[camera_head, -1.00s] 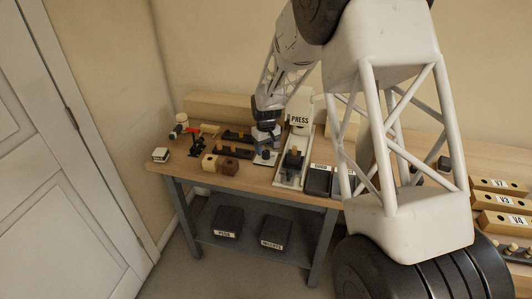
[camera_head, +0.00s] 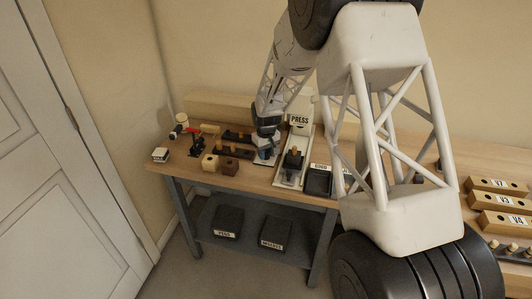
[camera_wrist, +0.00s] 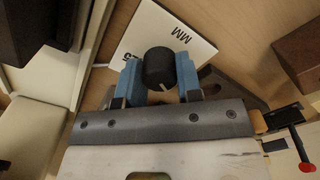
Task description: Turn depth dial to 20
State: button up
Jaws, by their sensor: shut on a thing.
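The depth dial (camera_wrist: 160,68) is a black round knob with a pale pointer line, seen in the wrist view on a white plate (camera_wrist: 195,42) marked "MM". My gripper (camera_wrist: 158,80) has its blue fingers on either side of the knob and is shut on it. Most of the plate's scale is hidden by the fingers, so the dial's reading cannot be told. In the head view my gripper (camera_head: 264,150) is down at the plate (camera_head: 262,160), left of the press; the knob is hidden there.
The press (camera_head: 291,168) with its "PRESS" sign (camera_head: 300,120) stands just right of the gripper. A dark bin (camera_head: 318,182) lies further right.

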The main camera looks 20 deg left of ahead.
jog(key=shift+m, duration=0.4)
jog(key=m, duration=1.1)
dwell(0.5)
jog(key=o, duration=0.9)
jog(key=shift+o, duration=0.2)
jog(key=shift+r, duration=0.1)
jog(key=shift+r, duration=3.8)
